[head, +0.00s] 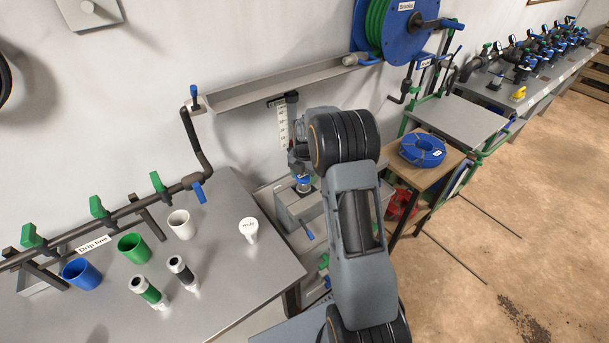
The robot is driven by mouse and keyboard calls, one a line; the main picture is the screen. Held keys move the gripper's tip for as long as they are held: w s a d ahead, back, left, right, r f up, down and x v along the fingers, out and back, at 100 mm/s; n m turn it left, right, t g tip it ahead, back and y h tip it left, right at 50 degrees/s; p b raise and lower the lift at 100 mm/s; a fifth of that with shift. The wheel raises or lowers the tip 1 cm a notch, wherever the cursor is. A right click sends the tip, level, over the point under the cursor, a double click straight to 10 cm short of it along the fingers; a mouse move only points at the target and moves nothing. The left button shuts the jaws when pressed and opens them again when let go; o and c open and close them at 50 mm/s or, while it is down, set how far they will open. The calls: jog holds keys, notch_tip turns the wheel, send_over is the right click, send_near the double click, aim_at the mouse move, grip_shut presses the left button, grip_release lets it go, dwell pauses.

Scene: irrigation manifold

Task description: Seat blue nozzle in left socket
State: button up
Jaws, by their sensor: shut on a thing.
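My gripper (300,172) is in the middle of the view, pointing down beside the forearm. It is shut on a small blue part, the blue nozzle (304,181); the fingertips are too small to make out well. The nozzle is at the top of a grey box-like manifold (289,212) between the benches. I cannot tell whether the nozzle touches it or hangs just above. The left socket cannot be made out; my arm covers the manifold's right part.
The left bench (225,292) holds a blue cup (82,273), a green cup (134,247), a white cup (181,224), two banded cylinders and a white round-topped piece (248,230). A blue hose coil (422,150) lies on a wooden stand at right. A trough (275,88) runs along the wall.

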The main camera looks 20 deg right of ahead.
jog(key=shift+f, duration=0.2)
jog(key=o, duration=1.2)
jog(key=shift+r, duration=0.2)
jog(key=shift+r+p, duration=2.2)
jog(key=shift+r, duration=1.15)
